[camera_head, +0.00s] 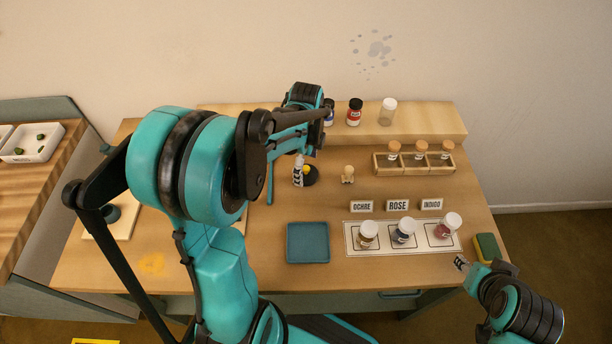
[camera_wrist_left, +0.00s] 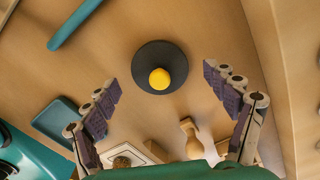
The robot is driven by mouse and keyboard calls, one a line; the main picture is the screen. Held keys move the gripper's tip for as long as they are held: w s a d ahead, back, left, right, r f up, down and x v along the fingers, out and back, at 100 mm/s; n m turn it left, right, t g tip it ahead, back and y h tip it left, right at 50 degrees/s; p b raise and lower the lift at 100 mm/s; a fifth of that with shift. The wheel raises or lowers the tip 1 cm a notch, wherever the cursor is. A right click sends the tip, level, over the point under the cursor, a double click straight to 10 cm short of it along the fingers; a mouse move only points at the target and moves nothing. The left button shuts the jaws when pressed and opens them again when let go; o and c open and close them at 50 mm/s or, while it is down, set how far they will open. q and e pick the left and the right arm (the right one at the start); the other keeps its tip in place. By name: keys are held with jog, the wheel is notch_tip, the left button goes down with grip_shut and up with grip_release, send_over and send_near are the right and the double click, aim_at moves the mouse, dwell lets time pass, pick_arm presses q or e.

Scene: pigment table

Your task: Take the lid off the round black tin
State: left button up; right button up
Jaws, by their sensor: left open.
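The round black tin (camera_head: 311,177) stands on the table behind the blue tray, partly hidden by my left gripper in the head view. In the left wrist view its black lid (camera_wrist_left: 147,54) is seen from above, with a round yellow knob (camera_wrist_left: 160,79) on it. The lid covers the tin, so its inside is hidden. My left gripper (camera_head: 299,171) is over the tin; in the left wrist view its two fingers are spread wide, one on each side, apart from the lid and empty. My right gripper (camera_head: 461,264) is at the table's front right; its fingers are too small to judge.
A small wooden peg-shaped piece (camera_head: 348,174) stands close right of the tin. A blue tray (camera_head: 308,243) lies in front. Jars stand on a labelled mat (camera_head: 373,249) at right; corked jars sit in a wooden rack (camera_head: 381,168). A raised shelf (camera_head: 430,121) runs along the back.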

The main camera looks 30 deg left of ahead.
pick_arm(q)
jog(key=shift+f, duration=0.35)
jog(key=shift+r, duration=0.1)
jog(key=shift+s, duration=0.1)
grip_shut()
jog(key=shift+d, duration=0.1)
